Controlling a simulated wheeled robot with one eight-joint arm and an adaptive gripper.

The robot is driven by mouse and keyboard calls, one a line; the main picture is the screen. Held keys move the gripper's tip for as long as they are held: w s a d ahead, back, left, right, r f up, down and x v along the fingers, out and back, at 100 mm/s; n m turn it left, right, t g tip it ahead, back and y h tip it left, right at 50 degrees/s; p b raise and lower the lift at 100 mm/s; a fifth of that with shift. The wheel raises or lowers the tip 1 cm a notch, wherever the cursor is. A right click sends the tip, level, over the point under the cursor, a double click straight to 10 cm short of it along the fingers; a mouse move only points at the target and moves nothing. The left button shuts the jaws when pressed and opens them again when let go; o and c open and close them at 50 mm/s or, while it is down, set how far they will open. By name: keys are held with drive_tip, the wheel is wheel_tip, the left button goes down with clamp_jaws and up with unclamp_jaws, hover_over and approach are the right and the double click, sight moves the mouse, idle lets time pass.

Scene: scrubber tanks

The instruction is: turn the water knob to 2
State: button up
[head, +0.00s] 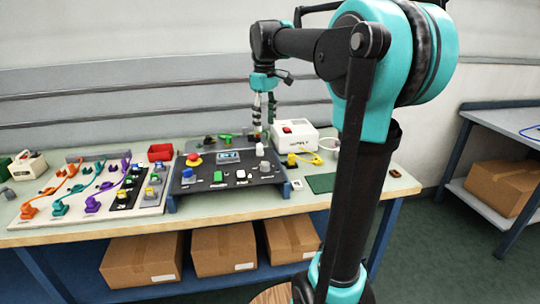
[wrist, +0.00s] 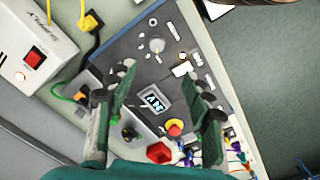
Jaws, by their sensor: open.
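A dark control panel (head: 205,184) stands on the bench with a red stop button (head: 194,159), a lit display (head: 228,157) and grey knobs (head: 265,167). In the wrist view the panel lies below my gripper, with a grey round knob (wrist: 157,45) in a pale ring and a dark knob (wrist: 128,133) near the display (wrist: 155,102). The labels are too small to tell which knob is for water. My gripper (head: 264,125) points down above the panel's rear right part. Its fingers, also in the wrist view (wrist: 163,78), are apart with nothing between them and hide parts of the panel.
A white supply box (head: 295,136) with a red switch and yellow plug (head: 292,160) stands right of the panel. A red bin (head: 160,152) and a board with coloured cables (head: 92,187) are at left. A green mat (head: 320,183) lies at right. Cardboard boxes sit below.

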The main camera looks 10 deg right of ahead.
sight(265, 163)
drive_tip(key=f, duration=1)
drive_tip(key=w+f, duration=0.1)
drive_tip(key=f, duration=0.5)
drive_tip(key=shift+d+f, duration=0.1)
drive_tip(key=c, duration=1.2)
drive_tip(key=shift+o, duration=0.2)
